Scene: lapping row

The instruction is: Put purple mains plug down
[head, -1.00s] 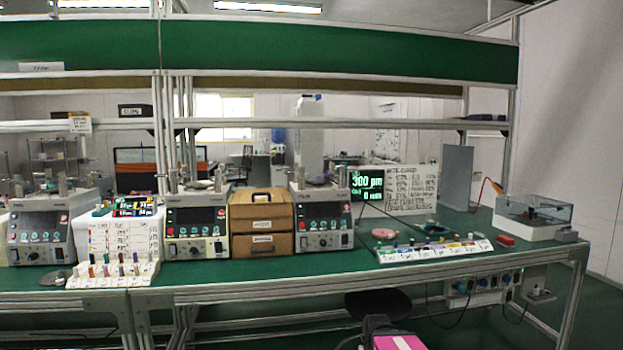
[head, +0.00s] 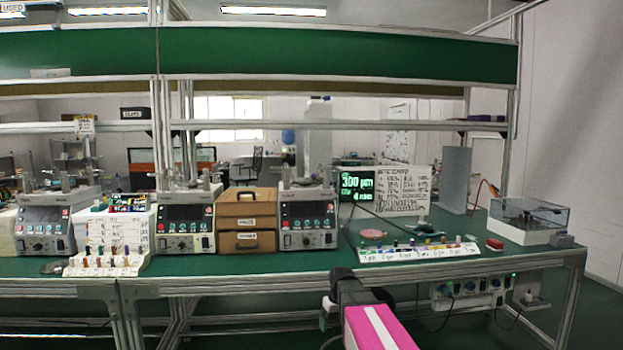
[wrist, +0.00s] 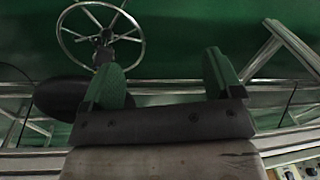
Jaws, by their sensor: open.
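My gripper shows in the wrist view (wrist: 166,75) with its two green-padded fingers spread wide and nothing between them. In the head view the dark end of my arm is in front of the bench's front edge, low centre, with the fingers not clear. I cannot make out a purple mains plug in either view. A socket strip (head: 472,289) with several small plugs and dark cables hangs under the bench's front edge, to the right of my arm. The plugs' colours are too small to tell. A corner of the strip shows at the wrist view's lower right (wrist: 299,168).
A wheel-like ring base (wrist: 100,35) and dark round seat (wrist: 75,97) lie beyond my fingers.

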